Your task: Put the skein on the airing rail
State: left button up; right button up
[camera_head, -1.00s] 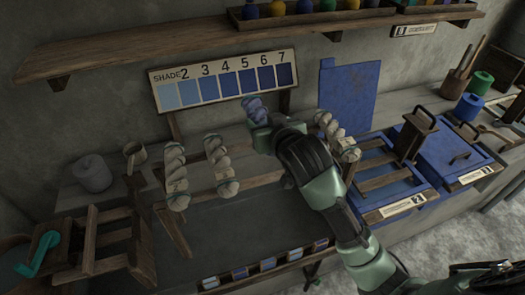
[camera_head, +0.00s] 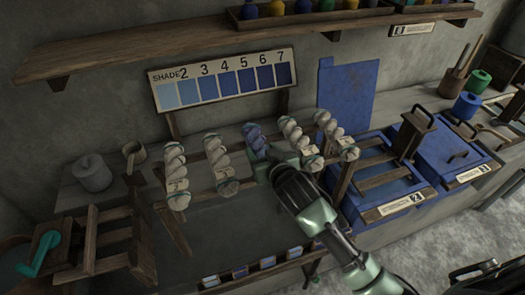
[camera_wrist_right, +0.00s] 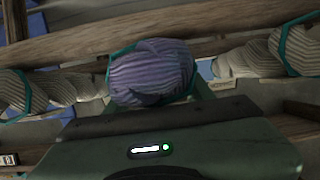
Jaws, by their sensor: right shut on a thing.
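The blue-purple skein (camera_head: 255,138) is at the middle of the wooden airing rail (camera_head: 203,187), between the white skeins. My right gripper (camera_head: 268,165) is shut on it. In the right wrist view the skein (camera_wrist_right: 152,72) shows close up, striped purple-grey with a teal tie, in front of a wooden bar (camera_wrist_right: 75,42). Its lower end is hidden by my gripper, so I cannot tell whether it rests on the rail. My left gripper is not in view.
White skeins hang on both sides, the nearest at left (camera_head: 220,165) and right (camera_head: 298,142). A shade card (camera_head: 222,80) stands behind. Blue dye vats (camera_head: 385,195) are at the right. A wooden shelf (camera_head: 200,45) runs above.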

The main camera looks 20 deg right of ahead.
jog(key=shift+f, duration=0.1)
jog(key=o, duration=1.5)
jog(key=shift+r, duration=0.25)
jog(key=b+v, duration=0.1)
jog(key=v, duration=1.1)
jog(key=shift+b, duration=0.3)
